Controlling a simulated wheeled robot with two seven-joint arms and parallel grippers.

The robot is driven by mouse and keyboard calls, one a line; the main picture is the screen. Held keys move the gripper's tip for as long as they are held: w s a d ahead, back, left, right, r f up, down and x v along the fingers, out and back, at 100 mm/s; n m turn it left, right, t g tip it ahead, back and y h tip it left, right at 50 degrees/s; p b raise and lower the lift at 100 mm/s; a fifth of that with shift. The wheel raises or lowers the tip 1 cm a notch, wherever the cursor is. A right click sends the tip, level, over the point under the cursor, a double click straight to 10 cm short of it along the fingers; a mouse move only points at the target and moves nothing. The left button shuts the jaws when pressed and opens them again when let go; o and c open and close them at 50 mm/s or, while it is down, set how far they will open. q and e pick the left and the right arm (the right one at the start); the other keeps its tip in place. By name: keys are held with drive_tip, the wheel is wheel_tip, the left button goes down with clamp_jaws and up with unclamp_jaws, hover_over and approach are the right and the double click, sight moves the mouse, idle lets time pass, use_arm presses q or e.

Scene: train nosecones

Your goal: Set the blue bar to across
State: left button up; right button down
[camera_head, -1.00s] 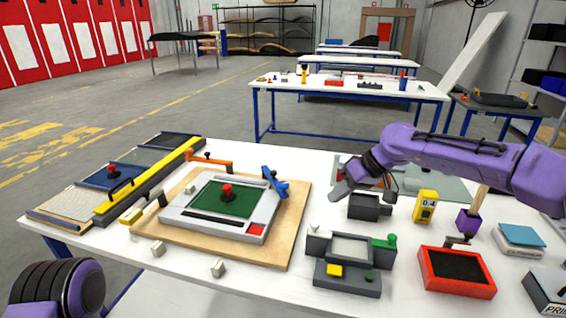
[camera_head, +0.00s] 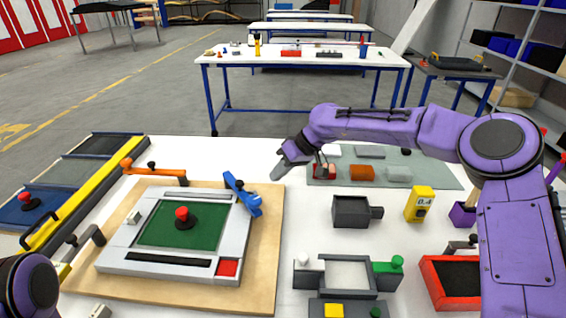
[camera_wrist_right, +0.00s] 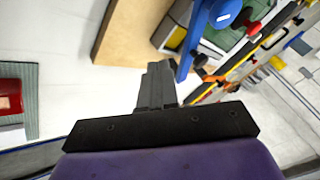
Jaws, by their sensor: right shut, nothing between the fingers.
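The blue bar (camera_head: 241,193) is at the upper right corner of the light grey frame (camera_head: 118,262) on the wooden board (camera_head: 262,270). It lies at a slant, with a dark knob near its far end. In the right wrist view the blue bar (camera_wrist_right: 192,40) shows at the top, just beyond the fingers. My right gripper (camera_head: 277,174) is shut and empty, a little to the right of the bar and apart from it. It also shows in the right wrist view (camera_wrist_right: 157,72). Of my left arm only a purple and black part shows at the lower left; its gripper is hidden.
An orange bar (camera_head: 155,171) lies at the frame's far side. A green panel with a red knob (camera_head: 182,214) fills the frame's middle. A grey-green mat (camera_head: 440,180) with small blocks lies right of my gripper. A dark grey box (camera_head: 351,211) stands nearer. White table between is clear.

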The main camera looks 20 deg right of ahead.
sight(240, 188)
drive_tip(key=x, duration=0.4)
drive_tip(key=shift+w+f, duration=0.2)
drive_tip(key=shift+w, duration=0.1)
drive_tip(key=a+p, duration=0.1)
drive_tip(key=a, duration=0.1)
drive_tip(key=s+a, duration=0.1)
drive_tip(key=a, duration=0.1)
drive_tip(key=shift+s+r+p, duration=0.15)
drive_tip(key=shift+s+p, duration=0.05)
drive_tip(key=shift+p, duration=0.2)
drive_tip(key=shift+w, duration=0.1)
drive_tip(key=shift+f, duration=0.2)
drive_tip(key=shift+r, duration=0.1)
